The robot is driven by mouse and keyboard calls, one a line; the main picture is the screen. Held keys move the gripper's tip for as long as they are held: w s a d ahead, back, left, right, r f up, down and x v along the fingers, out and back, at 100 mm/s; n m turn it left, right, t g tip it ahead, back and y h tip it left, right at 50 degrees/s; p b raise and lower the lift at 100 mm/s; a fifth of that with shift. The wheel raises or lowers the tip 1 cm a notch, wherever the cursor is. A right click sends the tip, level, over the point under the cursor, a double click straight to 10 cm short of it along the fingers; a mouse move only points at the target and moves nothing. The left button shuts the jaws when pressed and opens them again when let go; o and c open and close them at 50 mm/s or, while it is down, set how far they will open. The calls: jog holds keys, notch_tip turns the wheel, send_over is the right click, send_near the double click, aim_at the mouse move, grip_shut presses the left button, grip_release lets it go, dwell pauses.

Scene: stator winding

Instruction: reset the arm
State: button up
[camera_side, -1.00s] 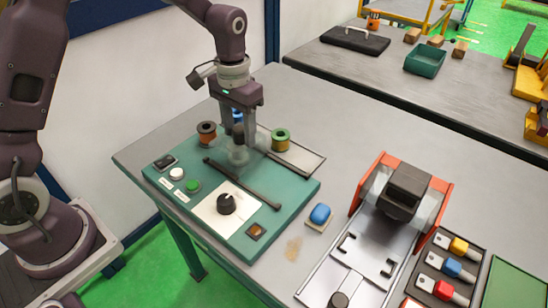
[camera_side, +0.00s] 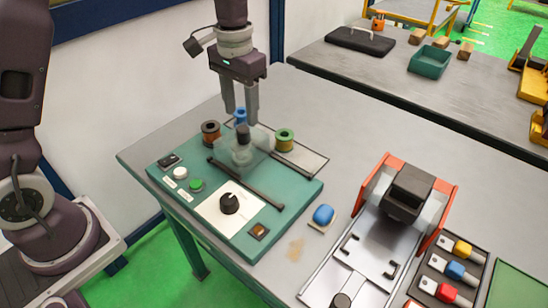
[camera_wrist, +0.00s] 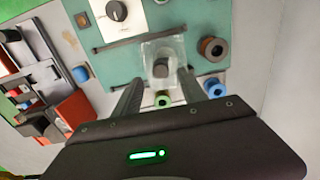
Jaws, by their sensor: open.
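My gripper (camera_side: 240,116) is open and empty, fingers pointing down, above the back part of the green winding board (camera_side: 222,252). Below it on the board stands a clear block with a dark cylinder on top (camera_side: 242,140). The wrist view shows this dark cylinder (camera_wrist: 161,68) just ahead of my two spread fingertips, with nothing held between them. A brown spool (camera_side: 210,132), a green spool (camera_side: 284,139) and a blue spool (camera_side: 240,116) stand around it. The blue spool is partly hidden behind a finger in the side view.
The board carries a black knob (camera_side: 229,203), a green button (camera_side: 196,185) and dark bars. To the right are a blue piece (camera_side: 323,214), an orange-sided press (camera_side: 446,215) and a tray with coloured connectors (camera_side: 455,270). The table behind the spools is clear.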

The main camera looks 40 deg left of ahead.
jog(key=s+r+t, duration=0.2)
jog(key=s+r, duration=0.8)
jog(key=s+t, duration=0.3)
jog(key=s, duration=1.2)
jog(key=shift+d+r+t, duration=0.15)
jog(key=shift+r+t, duration=0.05)
jog(key=shift+t, duration=0.1)
